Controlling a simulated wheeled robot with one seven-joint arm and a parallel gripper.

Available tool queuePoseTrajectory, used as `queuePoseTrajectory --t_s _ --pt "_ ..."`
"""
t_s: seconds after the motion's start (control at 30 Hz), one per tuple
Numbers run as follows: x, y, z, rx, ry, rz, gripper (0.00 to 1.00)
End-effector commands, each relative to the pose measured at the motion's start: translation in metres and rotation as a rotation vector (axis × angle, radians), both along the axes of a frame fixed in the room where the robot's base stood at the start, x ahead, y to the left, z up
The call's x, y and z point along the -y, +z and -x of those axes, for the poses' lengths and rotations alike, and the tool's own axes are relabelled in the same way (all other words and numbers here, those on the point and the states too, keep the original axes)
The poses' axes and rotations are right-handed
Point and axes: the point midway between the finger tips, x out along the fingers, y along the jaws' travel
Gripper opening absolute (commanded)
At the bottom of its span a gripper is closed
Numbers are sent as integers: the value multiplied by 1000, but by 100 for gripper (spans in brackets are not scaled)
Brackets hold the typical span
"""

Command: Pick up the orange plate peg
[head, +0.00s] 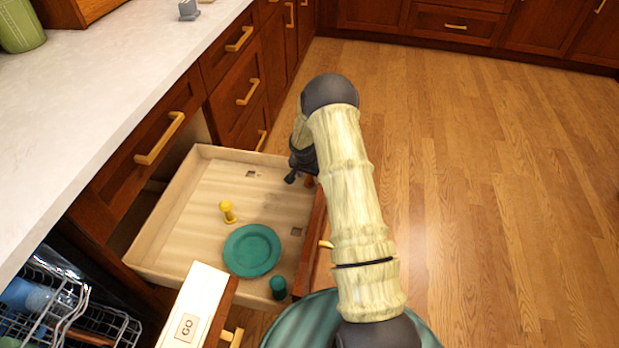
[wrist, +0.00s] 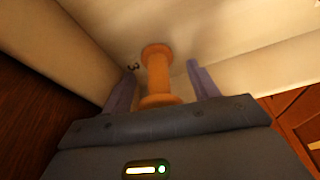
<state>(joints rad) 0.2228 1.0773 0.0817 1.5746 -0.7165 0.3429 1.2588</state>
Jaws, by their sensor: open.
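The orange plate peg (wrist: 158,72) is a spool shape with wide ends and a narrower middle. In the wrist view it shows between the two fingers of my gripper (wrist: 162,84), with a gap on each side. The fingers are open and not closed on it. In the head view my gripper (head: 296,170) is at the far right corner of the open drawer (head: 168,205). A small orange-brown piece of the peg (head: 309,181) shows beside it there; my arm hides most of that spot.
A dish rack (head: 90,325) is at lower left. A white panel marked GO (head: 200,300) is in front of the drawer. The floor at right is clear.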

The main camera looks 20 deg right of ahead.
Motion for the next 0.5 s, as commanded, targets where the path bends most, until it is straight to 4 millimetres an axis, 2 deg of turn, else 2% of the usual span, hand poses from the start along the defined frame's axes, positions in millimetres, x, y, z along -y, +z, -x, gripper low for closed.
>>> queuePoseTrajectory --t_s 0.43,0.5 --pt "0 1 0 0 1 0 60" --pt "0 1 0 0 1 0 46"
